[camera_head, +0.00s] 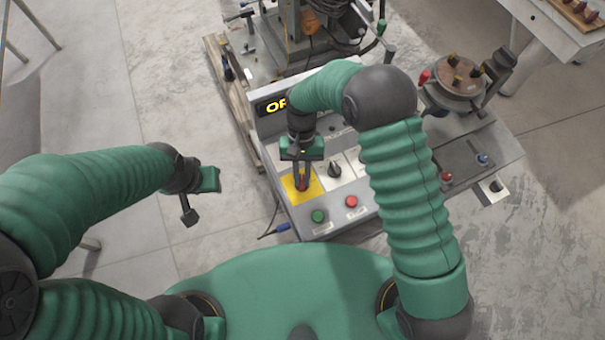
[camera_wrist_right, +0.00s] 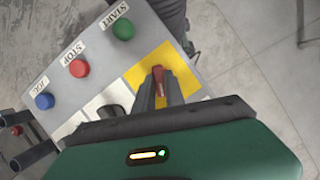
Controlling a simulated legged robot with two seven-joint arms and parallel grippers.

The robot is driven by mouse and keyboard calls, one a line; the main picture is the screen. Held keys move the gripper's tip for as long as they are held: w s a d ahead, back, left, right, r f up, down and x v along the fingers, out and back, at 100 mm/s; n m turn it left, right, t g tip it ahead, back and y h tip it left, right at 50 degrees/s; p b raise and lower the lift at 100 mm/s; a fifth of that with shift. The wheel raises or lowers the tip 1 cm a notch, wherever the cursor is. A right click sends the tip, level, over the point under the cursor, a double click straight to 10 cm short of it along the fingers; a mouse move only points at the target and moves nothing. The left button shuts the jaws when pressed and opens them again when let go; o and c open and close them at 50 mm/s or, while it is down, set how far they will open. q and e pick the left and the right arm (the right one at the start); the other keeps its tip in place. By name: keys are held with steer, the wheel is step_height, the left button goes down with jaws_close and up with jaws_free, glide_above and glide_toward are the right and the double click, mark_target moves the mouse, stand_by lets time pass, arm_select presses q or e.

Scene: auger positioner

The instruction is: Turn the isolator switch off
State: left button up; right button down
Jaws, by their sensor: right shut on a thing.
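The isolator switch is a red handle (camera_wrist_right: 159,76) on a yellow plate (camera_wrist_right: 143,67) at one end of the grey control panel (camera_head: 325,219). In the head view the yellow plate (camera_head: 290,187) is at the panel's left end. My right gripper (camera_head: 302,186) reaches down over the plate and is shut on the red handle. In the right wrist view its fingers (camera_wrist_right: 161,98) are at the handle, hiding part of it. My left gripper (camera_head: 189,217) hangs over bare floor left of the panel, apart from everything; its jaw state is unclear.
A green START button (camera_wrist_right: 123,29), red STOP button (camera_wrist_right: 79,68) and blue JOG button (camera_wrist_right: 45,101) sit near the switch. A black knob (camera_head: 334,170) is beside it. A lit display (camera_head: 274,106) is partly hidden by my right arm.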

steer(key=n+h, duration=0.1)
steer(key=n, duration=0.3)
steer(key=shift+w+a+r+n+h, duration=0.1)
steer(key=shift+w+a+n+h, duration=0.1)
steer(key=shift+n+h, duration=0.15)
stand_by(0.4)
steer(key=c, duration=1.4)
jaws_free()
steer(key=shift+s, duration=0.1)
steer(key=b+v, duration=0.1)
steer(key=v, duration=1.5)
steer(key=shift+a+r+b, duration=0.3)
steer(key=shift+r+b, duration=0.1)
steer(key=s+d+f+m+t, duration=0.2)
steer(key=s+d, duration=0.4)
steer(key=d, duration=0.3)
steer(key=s+d+f+m+t+y, duration=0.1)
steer(key=s+d+t, duration=0.4)
steer(key=d, duration=0.5)
steer(key=shift+s+f+m, duration=0.45)
steer(key=shift+s+f, duration=0.25)
steer(key=shift+s, duration=0.2)
